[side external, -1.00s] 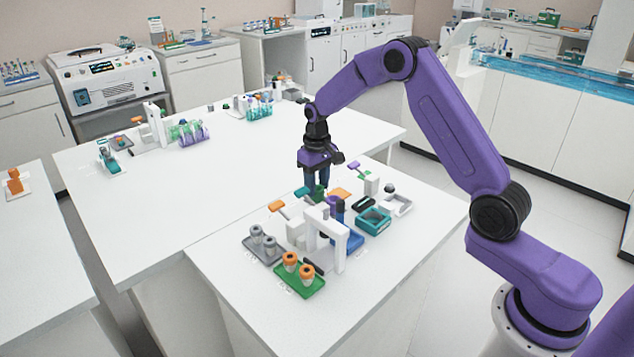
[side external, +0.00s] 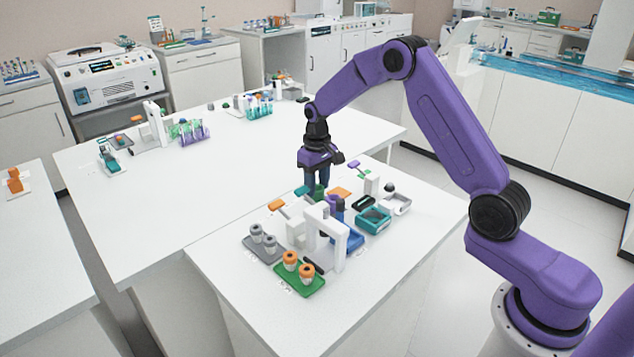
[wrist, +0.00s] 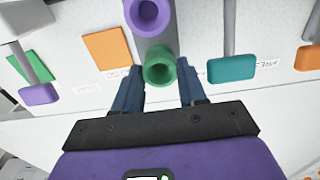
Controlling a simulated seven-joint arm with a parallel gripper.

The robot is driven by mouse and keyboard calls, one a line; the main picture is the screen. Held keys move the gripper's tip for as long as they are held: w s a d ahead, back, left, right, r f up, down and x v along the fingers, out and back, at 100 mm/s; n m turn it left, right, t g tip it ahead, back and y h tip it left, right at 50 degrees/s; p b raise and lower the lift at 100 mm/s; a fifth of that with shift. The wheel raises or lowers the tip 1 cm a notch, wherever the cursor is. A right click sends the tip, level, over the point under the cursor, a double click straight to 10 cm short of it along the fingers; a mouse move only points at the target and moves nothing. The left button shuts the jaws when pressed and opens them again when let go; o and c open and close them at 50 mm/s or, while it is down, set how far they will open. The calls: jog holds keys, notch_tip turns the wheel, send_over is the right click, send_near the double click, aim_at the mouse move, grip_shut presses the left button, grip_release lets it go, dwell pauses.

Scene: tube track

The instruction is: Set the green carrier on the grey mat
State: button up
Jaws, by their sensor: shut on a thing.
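The green carrier (wrist: 160,72), a hollow round piece, is between my fingertips in the wrist view. It also shows under my gripper (side external: 318,186) in the side view (side external: 320,192). My gripper (wrist: 159,72) is shut on it, one finger on each side. A grey surface (wrist: 153,48) shows between the green carrier and a purple ring-shaped piece (wrist: 148,13). I cannot tell whether this is the grey mat, or whether the carrier touches it.
An orange square (wrist: 107,48) lies left of the carrier; a teal-ended lever (wrist: 231,68) is to its right. A white arch (side external: 340,235), a grey tray (side external: 275,260) and a green tray (side external: 300,291) stand nearer the camera. The table's left part is mostly clear.

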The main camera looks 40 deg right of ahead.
jog(key=o, duration=0.9)
jog(key=shift+a, duration=0.2)
jog(key=r, duration=1.7)
jog(key=shift+d+r, duration=0.25)
jog(key=shift+s+a, duration=0.1)
